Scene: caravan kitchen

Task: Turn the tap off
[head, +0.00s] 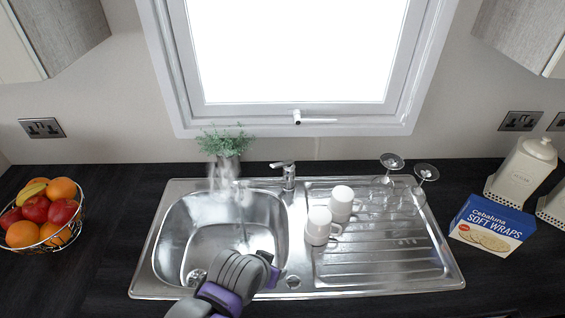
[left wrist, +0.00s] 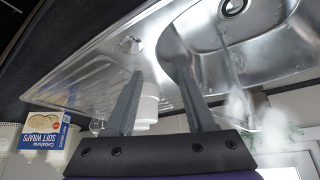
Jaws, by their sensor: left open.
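The chrome tap (head: 287,174) stands behind the sink, between the bowl and the drainer, with its lever on top and its spout reaching left over the bowl. A thin pale stream falls into the sink bowl (head: 175,240), with whitish mist near the spout; the stream also shows in the left wrist view (left wrist: 234,70). My left gripper (head: 268,264) is low over the front right of the bowl, in front of the tap and apart from it. In the left wrist view its two fingers (left wrist: 158,73) are spread and empty. The tap is not clearly visible there. My right gripper is not in view.
Two white mugs (head: 318,226) (head: 342,204) and two upturned glasses (head: 391,163) (head: 426,173) stand on the drainer. A soft wraps box (head: 491,228) and a white canister (head: 524,170) are at right. A fruit basket (head: 62,237) is left. A plant (head: 226,145) stands behind the bowl.

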